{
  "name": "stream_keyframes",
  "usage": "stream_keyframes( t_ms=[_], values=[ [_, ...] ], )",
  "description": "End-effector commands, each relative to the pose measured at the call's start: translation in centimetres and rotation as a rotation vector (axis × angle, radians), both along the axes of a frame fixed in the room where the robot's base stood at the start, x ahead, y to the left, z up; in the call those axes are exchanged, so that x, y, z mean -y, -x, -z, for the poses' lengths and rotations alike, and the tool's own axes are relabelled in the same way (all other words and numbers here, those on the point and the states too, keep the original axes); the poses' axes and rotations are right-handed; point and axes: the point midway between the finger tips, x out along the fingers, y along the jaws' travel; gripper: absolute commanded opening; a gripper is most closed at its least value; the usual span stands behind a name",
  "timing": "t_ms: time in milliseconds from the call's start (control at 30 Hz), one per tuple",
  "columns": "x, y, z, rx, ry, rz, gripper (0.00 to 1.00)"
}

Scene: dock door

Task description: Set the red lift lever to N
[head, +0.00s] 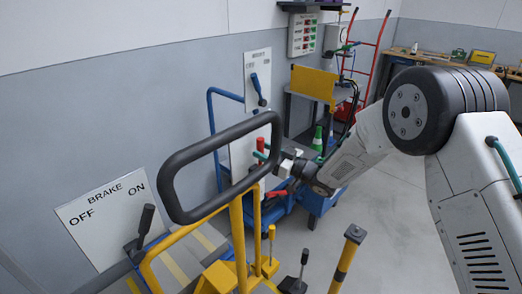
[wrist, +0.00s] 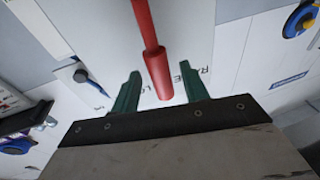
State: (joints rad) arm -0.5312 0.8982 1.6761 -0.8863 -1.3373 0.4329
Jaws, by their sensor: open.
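The red lift lever (wrist: 158,72) shows in the wrist view as a red rod with a thicker red grip, reaching down from the top edge. Its grip end lies between the two green fingers of my gripper (wrist: 160,82), with a gap on each side. My gripper is open. Behind it is a white plate (wrist: 100,28) with dark letters, partly hidden, and I cannot read which mark the lever stands at. In the head view the red lever (head: 260,145) shows small beside my gripper (head: 262,154), behind the black loop handle.
A black loop handle (head: 185,152) on a yellow frame (head: 238,235) stands in front. A BRAKE plate (head: 105,215) with a black lever (head: 146,222) is at left. A blue lever (head: 258,88) is on the wall plate above. Clear grey floor (head: 385,235) lies at right.

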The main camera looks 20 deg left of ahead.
Motion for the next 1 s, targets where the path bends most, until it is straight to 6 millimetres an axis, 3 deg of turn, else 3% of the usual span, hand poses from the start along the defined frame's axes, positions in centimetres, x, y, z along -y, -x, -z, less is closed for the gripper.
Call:
stream_keyframes(
  t_ms=[100, 300, 767, 867, 967, 1000],
  values=[
    [2.3, 0.3, 0.3, -0.003, 0.001, 0.003, 0.45],
    [5.0, 0.7, 0.7, -0.002, 0.001, 0.003, 0.45],
    [5.6, 0.9, 0.9, 0.004, 0.008, 0.005, 0.45],
    [5.6, 0.1, 2.3, 0.004, 0.076, 0.042, 0.45],
    [6.5, -1.2, 5.9, -0.032, 0.227, 0.138, 0.45],
    [7.3, -1.6, 7.9, -0.059, 0.310, 0.187, 0.45]
  ],
)
